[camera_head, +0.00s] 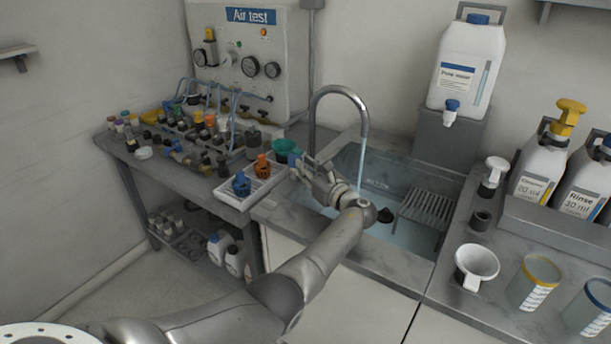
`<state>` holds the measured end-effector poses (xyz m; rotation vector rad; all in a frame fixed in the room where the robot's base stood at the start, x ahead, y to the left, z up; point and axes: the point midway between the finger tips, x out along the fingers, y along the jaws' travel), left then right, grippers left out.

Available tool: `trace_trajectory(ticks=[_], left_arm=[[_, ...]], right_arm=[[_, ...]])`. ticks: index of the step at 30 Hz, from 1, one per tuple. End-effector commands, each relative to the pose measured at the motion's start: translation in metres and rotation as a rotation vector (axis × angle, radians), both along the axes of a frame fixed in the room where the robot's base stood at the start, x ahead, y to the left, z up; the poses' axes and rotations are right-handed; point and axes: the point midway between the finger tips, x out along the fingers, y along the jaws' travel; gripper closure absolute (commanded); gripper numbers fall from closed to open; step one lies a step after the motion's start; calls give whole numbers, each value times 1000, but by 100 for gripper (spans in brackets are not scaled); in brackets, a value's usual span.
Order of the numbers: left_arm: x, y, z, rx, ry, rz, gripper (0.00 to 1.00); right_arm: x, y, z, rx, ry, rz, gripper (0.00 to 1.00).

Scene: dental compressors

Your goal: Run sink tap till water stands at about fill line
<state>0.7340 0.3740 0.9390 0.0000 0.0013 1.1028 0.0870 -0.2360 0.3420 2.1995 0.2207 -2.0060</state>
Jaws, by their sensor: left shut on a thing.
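The sink (440,182) is set in the counter, with the curved metal tap (342,90) at its back left. A thin stream of water (361,168) falls from the spout into the basin. Pale bluish water (405,236) shows in the basin. Small dark lettering (378,184) is on the far inner wall; I cannot read it clearly or tell the exact water level against it. My right gripper is out of view.
A metal rack (424,207) and a dark plug-like piece (385,215) are in the sink. A white tray (262,184) with blue and orange pieces stands left of my gripper. Bottles, a white funnel (477,262) and measuring cups crowd the right counter.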

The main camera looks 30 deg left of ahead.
Motion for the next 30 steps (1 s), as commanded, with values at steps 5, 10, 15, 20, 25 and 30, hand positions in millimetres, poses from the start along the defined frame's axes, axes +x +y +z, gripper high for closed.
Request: trace_trajectory(ticks=[5, 10, 15, 20, 25, 30], left_arm=[[1, 0, 3, 5, -4, 6, 100], [1, 0, 4, 5, -4, 5, 100], [1, 0, 4, 4, -4, 5, 78], [1, 0, 3, 3, -3, 6, 62], [1, 0, 2, 2, -2, 6, 62], [-1, -4, 1, 2, -1, 5, 62]], right_arm=[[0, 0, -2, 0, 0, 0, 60], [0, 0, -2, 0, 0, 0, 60], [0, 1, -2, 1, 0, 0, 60], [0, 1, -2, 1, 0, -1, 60], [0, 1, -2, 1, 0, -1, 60], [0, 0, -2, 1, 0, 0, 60]])
